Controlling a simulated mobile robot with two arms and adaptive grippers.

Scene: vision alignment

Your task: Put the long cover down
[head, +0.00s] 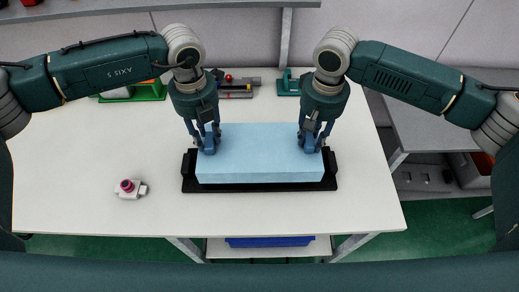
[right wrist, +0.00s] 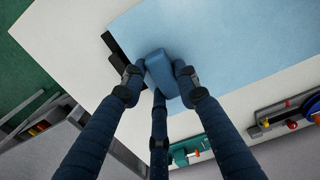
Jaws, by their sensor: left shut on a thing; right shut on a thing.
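The long cover (head: 260,160) is a light blue box-like block, lying level on or just over a black base (head: 260,187) on the white table. I cannot tell whether it rests fully on the base. My left gripper (head: 208,145) is shut on the cover's left end, and my right gripper (head: 312,144) is shut on its right end. In the right wrist view the cover (right wrist: 225,45) spreads away from my right gripper (right wrist: 155,75), whose fingers close around a blue grip piece (right wrist: 161,68) at its edge.
The white table (head: 90,190) has free room left and right of the base. A small white device with a pink knob (head: 128,187) sits at the left. A green tray (head: 150,90), a grey tool with a red knob (head: 232,84) and a teal part (head: 288,84) lie at the back.

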